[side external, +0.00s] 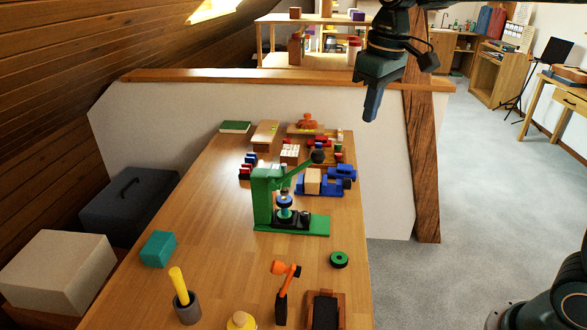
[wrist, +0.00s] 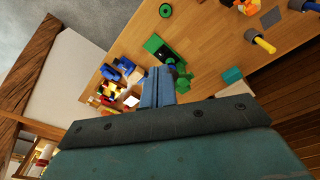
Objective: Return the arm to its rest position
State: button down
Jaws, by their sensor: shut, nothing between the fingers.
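My gripper (side external: 372,112) hangs high in the air at the upper right of the side external view, with its fingers pointing down. It is beyond the right edge of the wooden table (side external: 212,200), in front of the low white wall and close to the timber brace (side external: 426,170). In the wrist view the fingers of my gripper (wrist: 158,84) lie together with nothing between them. The timber brace also shows in the wrist view at the left (wrist: 28,80). The fingertips touch nothing that I can see.
A green press (side external: 262,205) stands mid-table, with a blue toy truck (side external: 320,184) and small blocks behind it. A green ring (side external: 339,259), an orange tool (side external: 284,284) and a teal block (side external: 158,248) lie nearer. Grey floor right of the timber is open.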

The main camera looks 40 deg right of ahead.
jog(key=s+f+m+t, duration=0.1)
jog(key=s+f+t, duration=0.1)
jog(key=s, duration=0.9)
jog(key=s+f+m+t, duration=0.1)
jog(key=s+f+t, duration=0.1)
jog(key=s, duration=1)
jog(key=shift+s+f, duration=0.25)
